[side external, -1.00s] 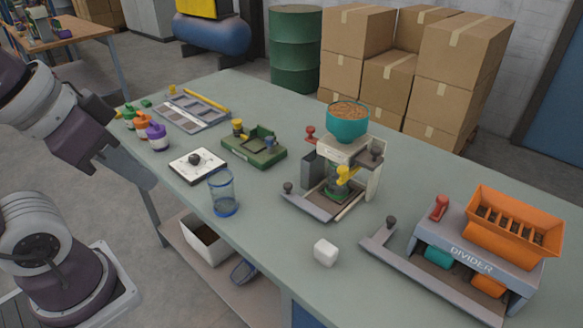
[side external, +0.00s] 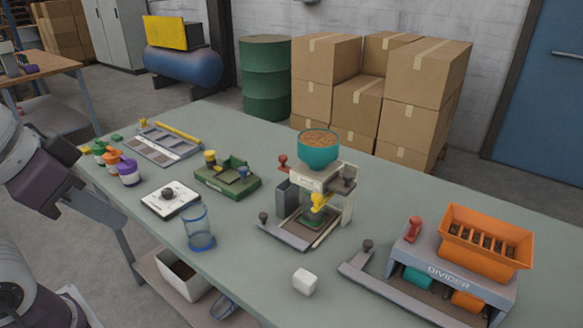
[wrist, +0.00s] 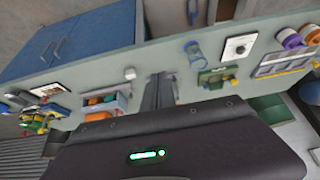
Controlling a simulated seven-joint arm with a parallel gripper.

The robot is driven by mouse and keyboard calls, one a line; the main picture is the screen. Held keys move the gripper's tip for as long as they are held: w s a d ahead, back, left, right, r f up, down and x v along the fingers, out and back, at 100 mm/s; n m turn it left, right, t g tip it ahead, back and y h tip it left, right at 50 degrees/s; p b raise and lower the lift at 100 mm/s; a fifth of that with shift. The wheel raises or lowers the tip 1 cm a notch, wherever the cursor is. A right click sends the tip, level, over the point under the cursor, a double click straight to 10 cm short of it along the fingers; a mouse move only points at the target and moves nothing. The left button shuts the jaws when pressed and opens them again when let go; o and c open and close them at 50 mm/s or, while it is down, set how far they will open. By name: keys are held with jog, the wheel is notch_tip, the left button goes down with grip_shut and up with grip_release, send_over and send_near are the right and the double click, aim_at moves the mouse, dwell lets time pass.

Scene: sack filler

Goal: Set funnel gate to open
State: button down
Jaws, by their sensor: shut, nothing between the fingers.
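The sack filler stands on the green bench in the side view, with a teal funnel (side external: 319,153) full of brown grain on top. A yellow spout-like part (side external: 320,201) sits under the funnel, a dark knob (side external: 349,173) on its right and a red-knobbed lever (side external: 283,162) on its left. I cannot tell which of these is the gate or its setting. The filler is not clearly visible there.
The divider (side external: 447,271) with an orange hopper stands at the right. A white cube (side external: 305,282), a clear cup (side external: 199,232), a white knob plate (side external: 170,198) and a green fixture (side external: 228,178) lie between my gripper and the machines. Bottles (side external: 128,172) stand at the left.

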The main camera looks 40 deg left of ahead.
jog(key=c, duration=1.9)
grip_release()
jog(key=shift+c, duration=0.2)
jog(key=o, duration=0.7)
jog(key=shift+n, duration=0.3)
jog(key=w+r, duration=0.1)
jog(key=w, duration=0.1)
jog(key=w+r, duration=0.1)
jog(key=w, duration=0.1)
jog(key=w+r, duration=0.1)
jog(key=w, duration=0.2)
jog(key=shift+a+r, duration=0.15)
jog(key=shift+r, duration=0.05)
jog(key=n+g, duration=0.1)
jog(key=n, duration=0.1)
send_over(283, 156)
jog(key=s, duration=0.6)
notch_tip(283, 156, down, 5)
jog(key=shift+y, duration=0.5)
jog(key=x, duration=0.6)
jog(key=w+x, duration=0.1)
jog(key=x, duration=0.2)
jog(key=shift+w+d+r, duration=0.1)
jog(key=shift+d+r, duration=0.2)
jog(key=shift+d, duration=0.2)
jog(key=shift+w+f, duration=0.2)
jog(key=shift+f, duration=0.25)
grip_shut()
